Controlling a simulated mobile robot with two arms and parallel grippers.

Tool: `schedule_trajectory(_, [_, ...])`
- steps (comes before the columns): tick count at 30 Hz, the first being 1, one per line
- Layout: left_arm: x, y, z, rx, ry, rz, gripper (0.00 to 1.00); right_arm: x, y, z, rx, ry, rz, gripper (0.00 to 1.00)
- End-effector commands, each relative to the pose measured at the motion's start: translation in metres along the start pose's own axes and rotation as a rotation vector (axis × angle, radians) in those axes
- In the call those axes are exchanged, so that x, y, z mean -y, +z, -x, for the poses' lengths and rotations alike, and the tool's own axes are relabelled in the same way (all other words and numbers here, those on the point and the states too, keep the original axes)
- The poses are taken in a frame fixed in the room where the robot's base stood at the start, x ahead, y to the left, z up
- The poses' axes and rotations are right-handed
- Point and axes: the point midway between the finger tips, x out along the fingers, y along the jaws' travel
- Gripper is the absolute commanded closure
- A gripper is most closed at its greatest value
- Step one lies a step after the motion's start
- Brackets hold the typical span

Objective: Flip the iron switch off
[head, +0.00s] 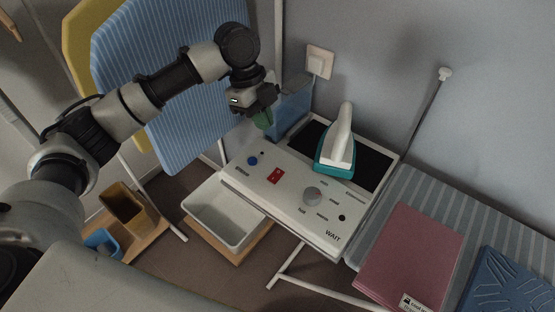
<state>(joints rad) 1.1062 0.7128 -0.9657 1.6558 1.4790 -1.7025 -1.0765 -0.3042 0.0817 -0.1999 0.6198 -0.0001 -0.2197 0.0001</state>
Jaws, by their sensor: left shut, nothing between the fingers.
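The iron (338,148), white with a teal base, stands on the dark pad at the back of a white control panel (290,207). A red switch (275,176) sits on the panel's left half, with a blue button (252,160) to its left and a grey knob (312,195) to its right. The word WAIT is printed at the panel's front right. My left gripper (264,118) is shut and empty, above and behind the panel's left end, apart from the switch. The switch's exact position is too small to tell. My right gripper is not in view.
A blue striped ironing board (175,90) stands behind my left arm. A wall outlet (319,61) is at the back. A white bin (225,215) is below the panel. A pink folder (410,255) lies on the striped surface at the right. Space above the panel's front is clear.

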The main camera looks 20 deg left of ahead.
Motion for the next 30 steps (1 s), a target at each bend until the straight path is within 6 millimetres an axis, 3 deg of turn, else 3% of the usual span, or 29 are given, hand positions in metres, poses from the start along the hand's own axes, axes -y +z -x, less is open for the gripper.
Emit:
schedule_trajectory(8, [0.000,-0.001,-0.009,-0.002,0.001,0.002,1.00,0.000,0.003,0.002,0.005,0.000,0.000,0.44])
schedule_trajectory(24, [0.001,0.002,-0.111,-0.001,0.003,0.005,1.00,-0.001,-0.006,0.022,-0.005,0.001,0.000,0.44])
schedule_trajectory(30, [0.003,0.009,-0.133,0.000,0.001,0.003,1.00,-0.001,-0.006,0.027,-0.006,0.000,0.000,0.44])
